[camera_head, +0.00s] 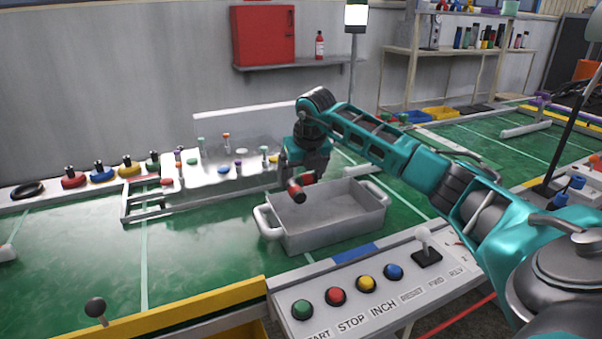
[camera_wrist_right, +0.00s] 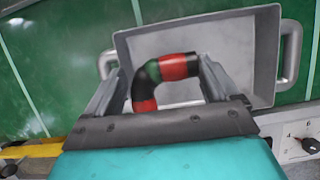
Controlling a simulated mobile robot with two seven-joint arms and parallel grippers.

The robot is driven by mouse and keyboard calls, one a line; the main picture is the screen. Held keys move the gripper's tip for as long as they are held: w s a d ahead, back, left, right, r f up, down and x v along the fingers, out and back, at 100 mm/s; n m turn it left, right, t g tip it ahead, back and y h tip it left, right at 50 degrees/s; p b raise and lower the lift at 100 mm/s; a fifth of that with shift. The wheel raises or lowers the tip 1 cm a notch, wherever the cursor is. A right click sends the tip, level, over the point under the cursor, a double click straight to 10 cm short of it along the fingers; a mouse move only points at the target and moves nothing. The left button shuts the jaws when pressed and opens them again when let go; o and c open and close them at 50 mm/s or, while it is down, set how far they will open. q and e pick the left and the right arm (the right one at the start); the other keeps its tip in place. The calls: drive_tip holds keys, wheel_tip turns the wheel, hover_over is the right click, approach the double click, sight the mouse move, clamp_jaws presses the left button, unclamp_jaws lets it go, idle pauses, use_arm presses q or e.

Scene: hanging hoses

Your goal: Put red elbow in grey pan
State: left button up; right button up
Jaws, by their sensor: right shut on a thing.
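The red elbow (camera_head: 296,189) is a short bent hose piece, red with black bands and a dark green patch. My right gripper (camera_wrist_right: 163,87) is shut on it, with the elbow between its two fingers in the right wrist view (camera_wrist_right: 177,67). The grey pan (camera_head: 331,236) is an open rectangular tray with a handle at each end. It stands on the green belt, and its rim also shows in the right wrist view (camera_wrist_right: 262,50). The elbow is over the left part of the pan in the head view, apparently above its floor. My left gripper is not in view.
A button panel (camera_head: 380,290) with a small joystick lies in front of the pan. A metal rail frame (camera_head: 190,208) and a pale board with colored pegs are behind left. The green belt (camera_head: 80,255) is mostly clear at left.

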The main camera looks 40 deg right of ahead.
wheel_tip(320, 180, down, 4)
drive_tip(key=b, duration=0.3)
drive_tip(key=shift+r, duration=0.1)
drive_tip(key=shift+f+b, duration=1.4)
drive_tip(key=shift+f, duration=1.55)
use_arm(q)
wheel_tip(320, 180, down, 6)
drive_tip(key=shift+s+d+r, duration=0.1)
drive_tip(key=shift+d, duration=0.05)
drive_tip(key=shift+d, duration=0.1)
use_arm(e)
drive_tip(key=o, duration=0.8)
drive_tip(key=p+v, duration=0.3)
drive_tip(key=v, duration=1)
use_arm(q)
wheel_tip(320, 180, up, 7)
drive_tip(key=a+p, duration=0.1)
drive_tip(key=p, duration=0.5)
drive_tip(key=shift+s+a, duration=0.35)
use_arm(e)
wheel_tip(320, 180, up, 7)
hover_over(302, 183)
drive_tip(key=s+a, duration=0.1)
drive_tip(key=s, duration=0.3)
drive_tip(key=shift+a, duration=0.15)
